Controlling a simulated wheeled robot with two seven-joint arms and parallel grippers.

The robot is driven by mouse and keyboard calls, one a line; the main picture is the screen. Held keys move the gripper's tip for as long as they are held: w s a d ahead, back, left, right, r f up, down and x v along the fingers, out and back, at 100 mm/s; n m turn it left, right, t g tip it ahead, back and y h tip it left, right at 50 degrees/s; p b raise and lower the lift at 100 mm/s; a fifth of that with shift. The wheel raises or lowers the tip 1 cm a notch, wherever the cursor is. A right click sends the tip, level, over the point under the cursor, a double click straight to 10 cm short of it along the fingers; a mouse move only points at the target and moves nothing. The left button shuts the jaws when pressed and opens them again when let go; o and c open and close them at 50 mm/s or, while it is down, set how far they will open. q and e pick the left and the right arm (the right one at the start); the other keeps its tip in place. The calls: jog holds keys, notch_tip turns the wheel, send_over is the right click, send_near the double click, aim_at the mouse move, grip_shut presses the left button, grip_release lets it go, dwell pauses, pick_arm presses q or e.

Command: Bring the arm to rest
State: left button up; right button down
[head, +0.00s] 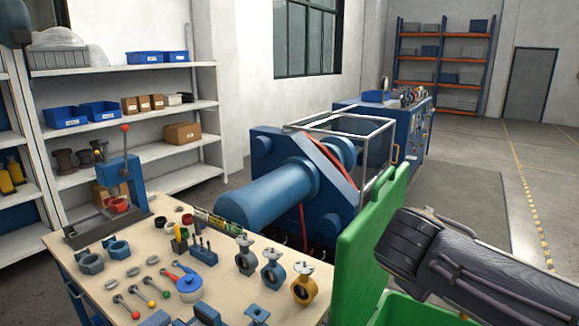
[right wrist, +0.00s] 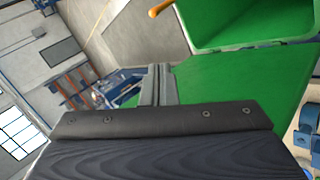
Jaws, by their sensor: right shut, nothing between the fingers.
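My right arm (head: 470,265) comes in at the right of the head view, over the green bin and beside its upright green panel. In the right wrist view, my right gripper (right wrist: 158,72) has its grey fingers together with nothing between them. It is apart from the table. Butterfly valves stand at the table's right front: a grey one (head: 246,258), a blue-grey one (head: 272,270) and a yellow-brown one (head: 303,287). The right gripper's fingers cannot be made out in the head view. My left gripper is in neither view.
The wooden workbench (head: 110,262) holds a press (head: 122,190) and loose parts. The green panel (head: 368,235) rises close beside my right arm, with a green bin (head: 405,310) below. A blue pump machine (head: 285,190) stands behind. Open floor (head: 545,185) lies at the right.

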jog(key=s+d+f+m+g+y+b, duration=0.2)
jog(key=s+d+f+y, duration=0.15)
jog(key=s+f, duration=0.6)
jog(key=s+a+f+m+y+b, duration=0.2)
jog(key=s+a+f+m+y, duration=0.1)
jog(key=s+a+f, duration=0.1)
jog(key=s+a+f+m+t+y+b, duration=0.1)
jog(key=s+a+f+m+y+b, duration=0.1)
jog(key=s+a+f+y, duration=0.2)
jog(key=s+f, duration=0.3)
jog(key=f, duration=0.2)
jog(key=shift+a+f+m, duration=0.25)
jog(key=shift+f+m, duration=0.05)
jog(key=shift+m, duration=0.1)
jog(key=shift+w+y, duration=0.1)
jog(key=shift+y, duration=0.15)
